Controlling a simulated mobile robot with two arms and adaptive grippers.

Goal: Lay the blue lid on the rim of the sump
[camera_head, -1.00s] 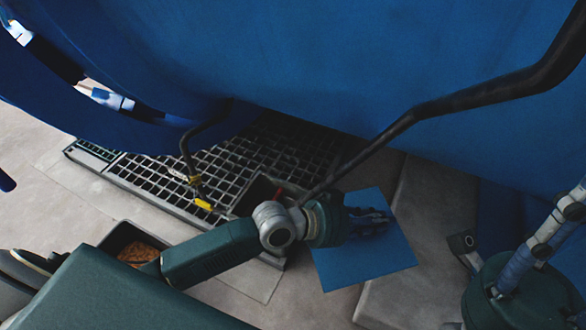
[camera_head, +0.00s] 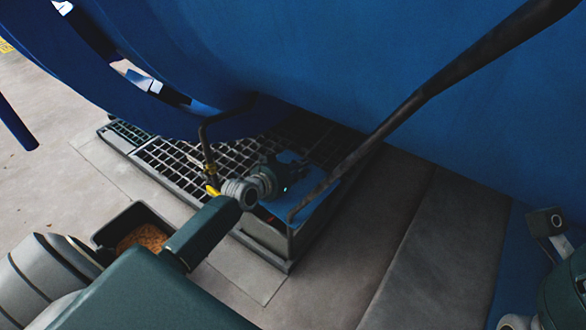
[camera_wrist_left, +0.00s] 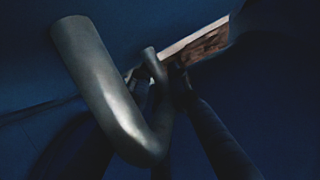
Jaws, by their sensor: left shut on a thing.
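The blue lid (camera_head: 292,205), a flat plate, lies over the box-shaped sump (camera_head: 262,236) at the right end of the floor grating. It covers most of the sump's opening. A little dark red shows at its left edge. I cannot tell whether the lid touches the rim all round. My left gripper (camera_head: 287,168) is above the lid, shut on it; the fingertips are small and dark. In the left wrist view, a grey bent bar (camera_wrist_left: 105,95) crosses in front of dark blue surfaces, and the grip itself is hard to make out.
A grating (camera_head: 190,165) adjoins the sump. A thin pipe with a yellow handle (camera_head: 212,190) stands just left. A dark diagonal rail (camera_head: 385,130) passes close to the lid. The big blue vessel (camera_head: 330,60) overhangs. A black bin (camera_head: 140,230) holds orange-brown material.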

